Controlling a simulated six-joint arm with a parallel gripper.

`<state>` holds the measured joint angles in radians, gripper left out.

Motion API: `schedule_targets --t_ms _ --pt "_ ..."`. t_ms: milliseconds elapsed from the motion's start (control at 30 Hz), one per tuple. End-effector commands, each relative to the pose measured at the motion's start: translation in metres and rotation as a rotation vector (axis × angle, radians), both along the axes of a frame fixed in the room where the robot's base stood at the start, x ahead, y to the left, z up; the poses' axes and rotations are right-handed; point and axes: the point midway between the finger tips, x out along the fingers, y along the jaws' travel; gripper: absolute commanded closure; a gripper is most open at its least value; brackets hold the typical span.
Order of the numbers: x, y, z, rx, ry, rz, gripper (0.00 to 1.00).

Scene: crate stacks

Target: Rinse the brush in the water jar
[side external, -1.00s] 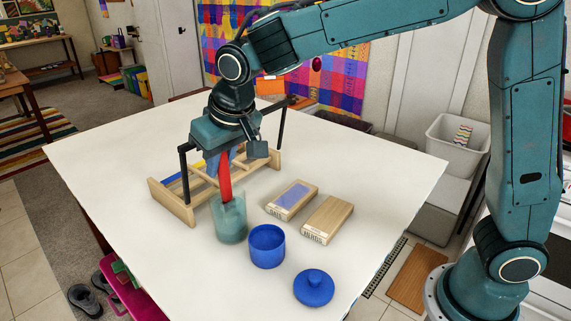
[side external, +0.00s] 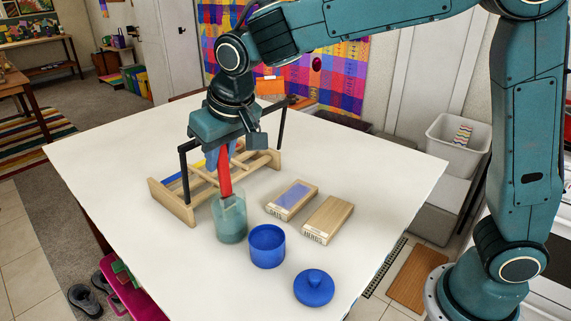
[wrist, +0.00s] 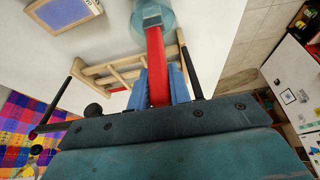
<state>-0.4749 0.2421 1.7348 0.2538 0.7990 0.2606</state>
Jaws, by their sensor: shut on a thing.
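My gripper (side external: 224,156) is shut on the red brush (side external: 225,178), which hangs down nearly upright. The brush's lower end reaches into the mouth of the glass water jar (side external: 231,221), which holds cloudy blue-green water. In the wrist view the brush (wrist: 156,62) runs from between the blue fingers (wrist: 158,85) to the jar (wrist: 152,15). The brush's tip is hidden in the jar, so I cannot tell how deep it is.
A wooden rack (side external: 176,207) with a blue and a yellow item stands behind the jar. A blue pot (side external: 267,252) and its lid (side external: 314,287) are in front to the right. Two wooden blocks, one with a blue pad (side external: 292,198) and one plain (side external: 328,218), lie right of the jar.

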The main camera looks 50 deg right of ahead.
Motion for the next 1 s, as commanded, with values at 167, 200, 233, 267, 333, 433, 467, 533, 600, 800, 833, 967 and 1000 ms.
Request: schedule_targets --t_ms 167,200,233,267,333,433,467,533,600,800,833,967,1000 --pt "0.0 0.0 0.011 0.001 -0.003 -0.001 1.0" --pt "0.0 0.0 0.014 0.001 -0.004 0.0 1.0" --pt "0.0 0.0 0.016 0.001 -0.004 0.0 1.0" --pt "0.001 0.0 0.017 0.001 -0.005 0.0 1.0" --pt "0.0 0.0 0.021 0.001 -0.004 0.0 1.0" --pt "0.001 0.0 0.027 0.002 -0.004 0.001 1.0" --pt "0.001 0.001 0.029 0.002 -0.005 0.001 1.0" --pt "0.0 0.0 0.033 0.002 -0.004 0.001 1.0" --pt "0.0 0.0 0.036 0.002 -0.004 0.001 1.0" --pt "0.0 0.0 0.048 0.001 -0.005 0.0 1.0" --pt "0.001 0.0 0.05 0.002 -0.005 0.001 1.0" --pt "0.0 0.0 0.055 0.002 -0.004 0.001 1.0" --pt "0.0 0.0 0.056 0.002 -0.004 0.001 1.0"
